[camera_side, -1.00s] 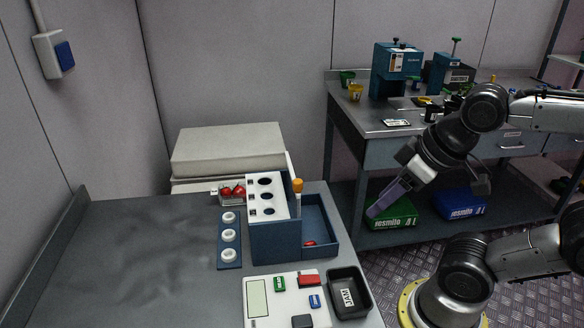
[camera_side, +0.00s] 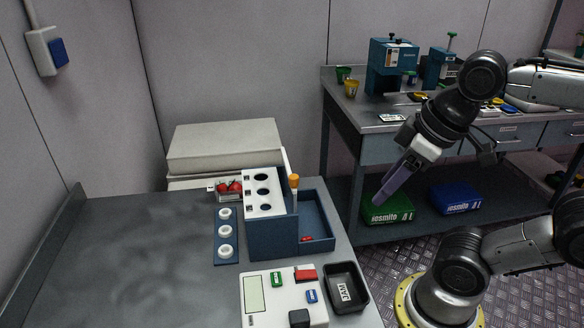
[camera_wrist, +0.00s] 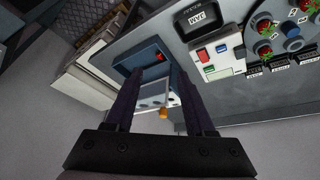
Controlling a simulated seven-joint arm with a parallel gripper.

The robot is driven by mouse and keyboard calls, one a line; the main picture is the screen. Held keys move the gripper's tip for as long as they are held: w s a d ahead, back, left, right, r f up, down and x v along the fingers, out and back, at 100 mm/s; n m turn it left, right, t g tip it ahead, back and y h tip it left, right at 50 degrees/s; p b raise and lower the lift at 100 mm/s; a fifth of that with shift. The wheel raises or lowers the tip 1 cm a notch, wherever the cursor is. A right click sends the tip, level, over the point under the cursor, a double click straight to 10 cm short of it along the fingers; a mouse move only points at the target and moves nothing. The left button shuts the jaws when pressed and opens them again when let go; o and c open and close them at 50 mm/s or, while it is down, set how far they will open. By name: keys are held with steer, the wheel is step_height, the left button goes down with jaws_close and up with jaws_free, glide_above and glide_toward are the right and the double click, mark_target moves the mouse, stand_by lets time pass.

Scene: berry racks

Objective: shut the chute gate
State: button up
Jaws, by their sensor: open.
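The blue chute box (camera_side: 277,243) stands on the grey bench with a white sloped top that has three dark holes. An orange knob (camera_side: 294,181) stands at its right side beside a thin pale upright plate (camera_side: 286,163), seemingly the gate. How far the gate is open cannot be told. A blue open bin (camera_side: 318,222) adjoins the box, with a small red item inside. My gripper (camera_side: 384,200) hangs in the air, right of the box and well clear of it. In the wrist view my gripper (camera_wrist: 158,76) is open and empty, and the orange knob (camera_wrist: 163,113) shows between its fingers.
A white panel (camera_side: 256,317) with coloured buttons and a black tray (camera_side: 346,288) sit at the bench front. Several red berries (camera_side: 233,187) lie in a small holder behind a blue ring strip (camera_side: 228,256). The bench's left side is clear. A second workbench (camera_side: 378,124) stands behind.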

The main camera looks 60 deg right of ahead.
steer(key=w+r+n+g, duration=0.2)
steer(key=w+r+n, duration=0.15)
steer(key=r, duration=0.45)
step_height(320, 180, up, 3)
steer(key=n+g, duration=0.2)
steer(key=g, duration=0.1)
glide_above(294, 176)
steer(key=shift+m, duration=0.25)
step_height(294, 176, down, 13)
steer(key=shift+f, duration=0.1)
jaws_close()
stand_by(0.6)
